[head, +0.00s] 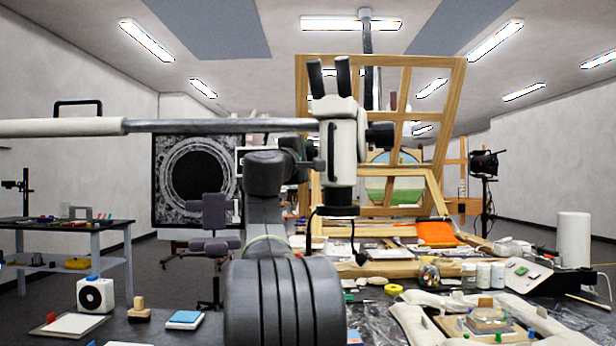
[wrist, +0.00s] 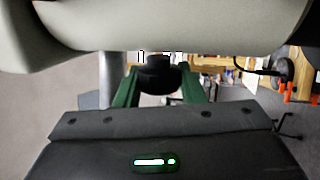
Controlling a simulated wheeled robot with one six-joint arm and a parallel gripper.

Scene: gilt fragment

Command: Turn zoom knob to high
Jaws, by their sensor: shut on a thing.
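The pale stereo microscope (head: 342,140) hangs from a horizontal boom, with two dark eyepieces on top. A dark knob (head: 380,135) sticks out on its right side. In the wrist view, my gripper (wrist: 160,88) has its green fingers on both sides of a black round knob (wrist: 158,70) and is shut on it. I take this to be the zoom knob; its marks and setting cannot be read. In the head view, my gripper is at the left side of the microscope, mostly hidden by my arm and the microscope.
The boom (head: 85,127) runs across the left, just above my wrist. A wooden frame (head: 440,130) stands behind the microscope. The bench below holds jars (head: 483,273), an orange cloth (head: 437,234) and padded cushions (head: 420,320). A dark cable hangs under the microscope.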

